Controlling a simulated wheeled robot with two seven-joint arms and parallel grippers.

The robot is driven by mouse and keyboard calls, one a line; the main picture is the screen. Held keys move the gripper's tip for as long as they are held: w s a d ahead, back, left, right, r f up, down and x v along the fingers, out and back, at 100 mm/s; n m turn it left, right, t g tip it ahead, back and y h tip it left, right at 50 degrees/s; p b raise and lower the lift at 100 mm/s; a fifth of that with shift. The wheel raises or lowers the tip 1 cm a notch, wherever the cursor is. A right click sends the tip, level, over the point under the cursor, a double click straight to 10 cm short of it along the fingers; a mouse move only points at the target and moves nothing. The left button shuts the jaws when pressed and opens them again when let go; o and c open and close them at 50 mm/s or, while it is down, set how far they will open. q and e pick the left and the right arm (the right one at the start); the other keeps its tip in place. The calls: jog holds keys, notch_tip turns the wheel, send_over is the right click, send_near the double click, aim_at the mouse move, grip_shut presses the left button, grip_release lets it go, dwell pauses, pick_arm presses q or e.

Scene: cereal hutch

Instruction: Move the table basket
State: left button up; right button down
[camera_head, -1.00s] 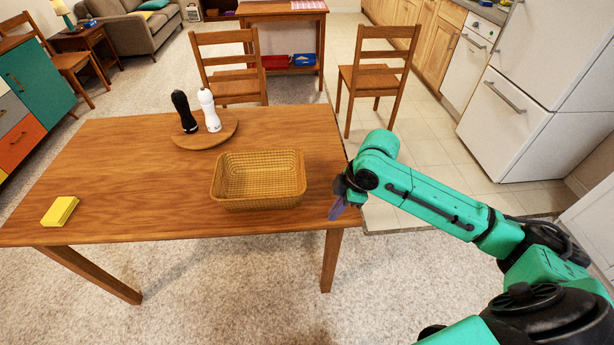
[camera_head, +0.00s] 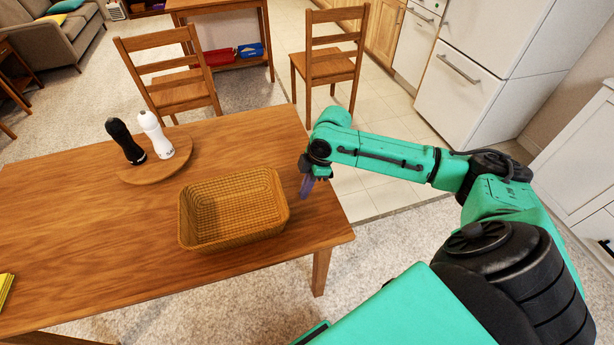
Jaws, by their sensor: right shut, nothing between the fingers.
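The table basket (camera_head: 232,243) is a woven tan rectangular basket, empty, on the wooden table (camera_head: 80,238) near its right end. My right gripper (camera_head: 306,189) is shut and empty, with its purple fingers pointing down just right of the basket, near the table's right edge. It looks apart from the basket; its exact height over the table is hard to tell. My left gripper is not in view.
A black mill (camera_head: 125,141) and a white mill (camera_head: 156,134) stand on a round wooden board (camera_head: 172,168) behind the basket. Yellow napkins (camera_head: 5,288) lie at the left edge. Two chairs stand behind the table.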

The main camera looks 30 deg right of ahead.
jog(key=shift+x, duration=1.2)
jog(key=a, duration=0.1)
jog(key=w+a+p, duration=0.1)
jog(key=a, duration=0.1)
jog(key=shift+a+f, duration=0.15)
jog(key=shift+a, duration=0.05)
jog(key=shift+w+a, duration=0.1)
jog(key=shift+a, duration=0.15)
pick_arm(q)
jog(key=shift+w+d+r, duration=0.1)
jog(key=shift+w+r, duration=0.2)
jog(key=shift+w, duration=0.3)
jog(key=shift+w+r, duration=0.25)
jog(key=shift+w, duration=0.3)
pick_arm(e)
jog(key=shift+f, duration=0.1)
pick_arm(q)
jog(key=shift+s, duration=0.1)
